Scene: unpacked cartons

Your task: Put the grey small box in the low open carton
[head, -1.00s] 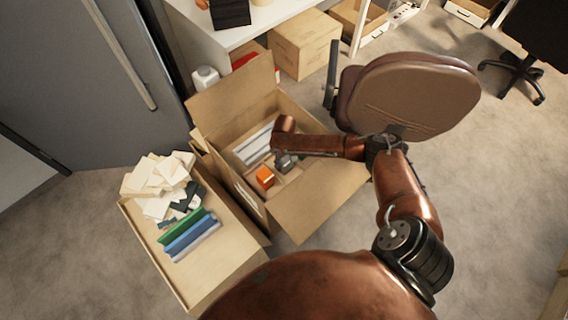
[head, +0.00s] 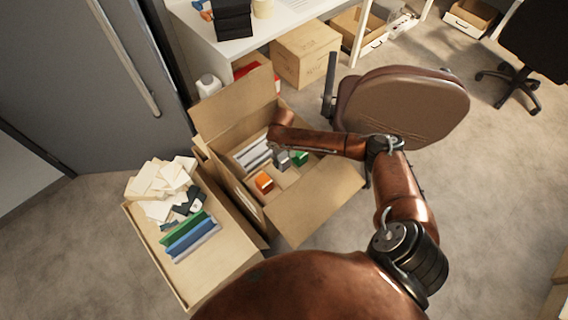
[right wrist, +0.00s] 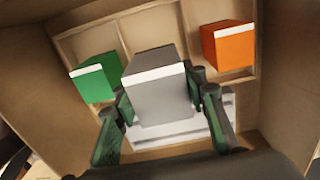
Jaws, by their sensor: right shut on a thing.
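The grey small box (right wrist: 157,85) is between the two fingers of my right gripper (right wrist: 160,100) in the right wrist view. The gripper is shut on it. In the head view the grey box (head: 281,161) shows only in part beneath my right gripper, inside the tall flapped carton (head: 312,205). It looks raised above the dividers, but I cannot tell how far. The low open carton (head: 222,268) stands to the left of the tall one, with papers and coloured folders in it. My left gripper is not in view.
An orange box (head: 264,182) and a green box (head: 299,158) stand in compartments of the tall carton, near pale long strips (head: 254,153). White papers (head: 160,184) and folders (head: 188,236) fill the low carton's back and middle. A chair (head: 405,105) stands right.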

